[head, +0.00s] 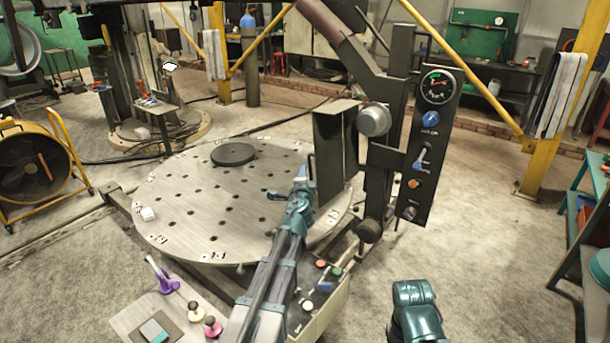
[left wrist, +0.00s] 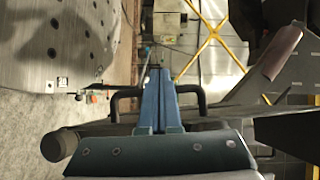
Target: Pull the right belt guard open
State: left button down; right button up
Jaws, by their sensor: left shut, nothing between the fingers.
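The dark upright guard panel (head: 334,155) stands beside the boom column, right of the round plate, in the head view. A thin black handle (head: 310,164) shows at its left edge. My left gripper (head: 300,175) is shut and empty, with its tips close to that handle. In the left wrist view the blue fingers (left wrist: 155,72) are together, and a black bar handle (left wrist: 190,90) shows on both sides of them. The fingers hide the middle of the bar; I cannot tell whether they touch it or pass through it.
A control panel (head: 432,135) with a gauge and knobs hangs right of the column. The round perforated plate (head: 200,205) with a black disc (head: 233,154) lies left. A button box (head: 325,300) is below my left arm.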

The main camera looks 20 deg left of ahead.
pick_arm(q)
jog(key=shift+s, duration=0.15)
dwell(0.3)
jog(key=s+a, duration=0.1)
jog(key=s, duration=0.8)
jog(key=shift+s+a, duration=0.25)
jog(key=shift+s, duration=0.05)
jog(key=s+d+f+n+g, duration=0.9)
jog(key=s+d+f, duration=0.25)
jog(key=f, duration=0.35)
jog(key=s+d+f+g+h, duration=0.2)
jog(key=s+d+g, duration=0.2)
jog(key=s+d, duration=0.3)
jog(key=s+d+f+g+h, duration=0.2)
jog(key=s+d+f+g, duration=0.1)
jog(key=s+d, duration=0.4)
jog(key=s, duration=0.2)
jog(key=shift+s+d+f+n+g, duration=0.2)
jog(key=shift+s+f+n+g, duration=0.1)
jog(key=shift+s+g, duration=0.1)
